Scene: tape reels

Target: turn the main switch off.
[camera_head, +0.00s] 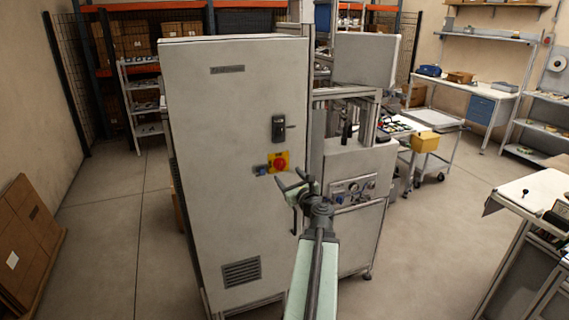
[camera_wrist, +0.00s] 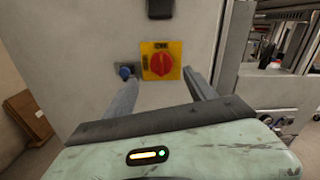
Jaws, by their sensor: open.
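The main switch (camera_head: 279,162) is a red rotary knob on a yellow plate, on the door of a tall grey cabinet (camera_head: 220,120). In the wrist view the red knob (camera_wrist: 161,64) stands with its grip bar about upright, and small marks show on the yellow plate. My gripper (camera_head: 288,180) is open and empty, just below and in front of the switch. In the wrist view its two fingers (camera_wrist: 160,88) reach toward the door, with the switch showing above and between them. The fingers appear apart from the knob.
A blue-knobbed small switch (camera_wrist: 125,73) sits left of the main switch. A dark door handle (camera_head: 278,128) is above it. A machine with a gauge panel (camera_head: 353,190) stands close on the right. Open floor (camera_head: 110,210) lies left of the cabinet.

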